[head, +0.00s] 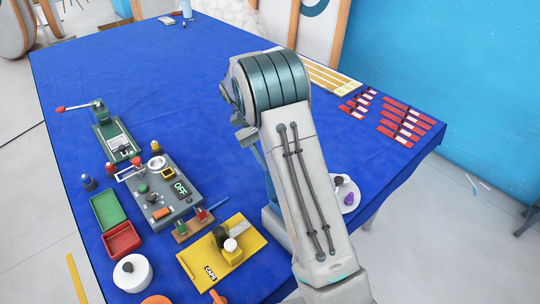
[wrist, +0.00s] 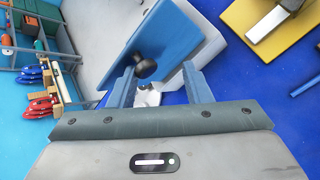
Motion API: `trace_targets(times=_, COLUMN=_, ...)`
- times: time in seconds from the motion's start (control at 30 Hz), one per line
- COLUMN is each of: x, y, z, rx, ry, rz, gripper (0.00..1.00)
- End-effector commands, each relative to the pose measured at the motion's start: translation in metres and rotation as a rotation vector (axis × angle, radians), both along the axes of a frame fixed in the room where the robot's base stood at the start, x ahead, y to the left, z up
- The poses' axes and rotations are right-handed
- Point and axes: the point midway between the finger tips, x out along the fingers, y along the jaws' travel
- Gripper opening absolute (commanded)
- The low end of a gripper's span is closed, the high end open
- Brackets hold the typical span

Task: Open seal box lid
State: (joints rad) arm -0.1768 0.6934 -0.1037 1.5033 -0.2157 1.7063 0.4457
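The seal box (head: 274,228) is a blue-grey box on the table in the head view, largely hidden behind my arm. In the wrist view, a blue panel with a black knob (wrist: 145,67), which looks like the box lid (wrist: 163,36), lies just ahead of my gripper (wrist: 159,70). The lid looks tilted, but its exact angle is unclear. My gripper is open, with its two blue fingers wide apart and the knob showing between them, nearer the left finger. I cannot tell whether either finger touches the lid. The head view hides the fingertips.
A yellow board (head: 252,262) lies left of the box, with a grey device (head: 160,188) and green and red trays (head: 122,240) further left. A white plate (head: 349,199) stands right of my arm. Red-and-white strips lie back right. The table's middle is clear.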

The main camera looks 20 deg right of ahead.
Motion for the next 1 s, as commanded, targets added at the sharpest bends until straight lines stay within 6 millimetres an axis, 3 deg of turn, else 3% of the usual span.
trace_targets(times=0.23, x=0.002, y=-0.001, z=0.001, rx=-0.003, ry=0.008, rz=-0.003, gripper=0.43)
trace_targets(times=0.7, x=0.042, y=0.022, z=0.043, rx=-0.002, ry=0.003, rz=-0.002, gripper=0.43)
trace_targets(times=1.0, x=0.049, y=0.026, z=0.051, rx=-0.002, ry=0.003, rz=-0.002, gripper=0.43)
